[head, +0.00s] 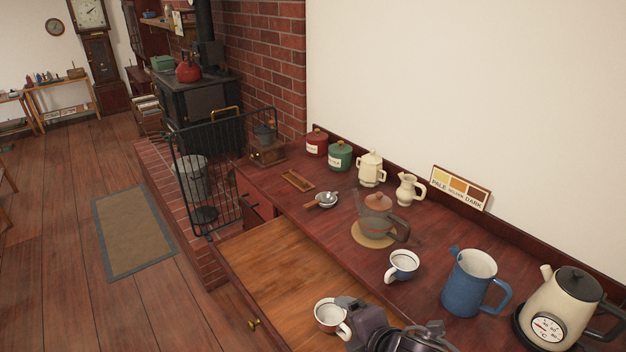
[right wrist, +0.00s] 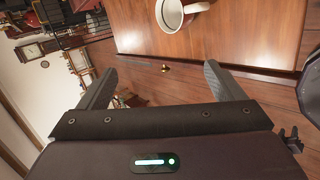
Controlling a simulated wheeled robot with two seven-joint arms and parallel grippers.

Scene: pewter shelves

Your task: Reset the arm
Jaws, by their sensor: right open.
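My left gripper is not in view.
The counter holds a blue-and-white cup (head: 402,266), a blue jug (head: 470,282), a cream kettle (head: 558,308), a glass pot (head: 377,228), a small strainer (head: 327,200) and canisters (head: 340,156). A brass knob (head: 254,323) sits on the drawer front. Floor at left is open.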

